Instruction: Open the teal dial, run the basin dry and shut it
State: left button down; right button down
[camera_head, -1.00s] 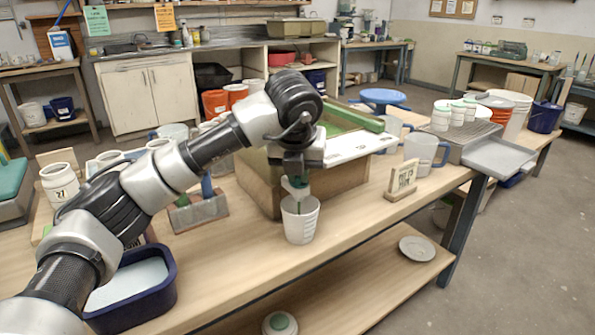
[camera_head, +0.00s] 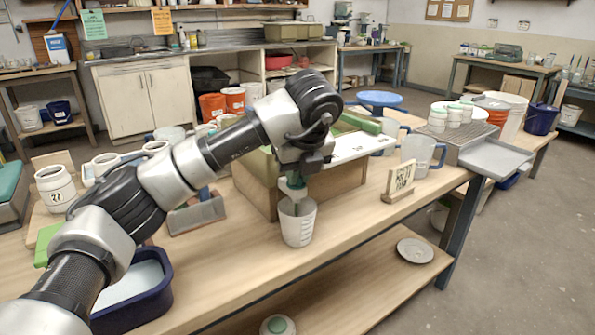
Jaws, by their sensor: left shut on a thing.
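My left gripper (camera_head: 293,181) reaches in from the left and is shut on a teal part, seemingly the teal dial (camera_head: 296,180), at the front of a wooden-sided basin (camera_head: 338,187). My gripper and wrist hide most of the dial, so its turn angle is unclear. A green area (camera_head: 352,122) shows at the basin's top; its liquid level is hidden. A white marked beaker (camera_head: 298,229) stands upright on the table just below the gripper. A thin dark green streak shows at its mouth; I cannot tell if it is flowing liquid. My right gripper is out of view.
A navy tub (camera_head: 138,312) with pale liquid is at the front left. Jars (camera_head: 55,188) stand at left. The table front right of the beaker is clear.

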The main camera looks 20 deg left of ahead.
pick_arm(q)
jog(key=shift+f, duration=0.1)
jog(key=c, duration=1.2)
grip_release()
jog(key=shift+o, duration=0.2)
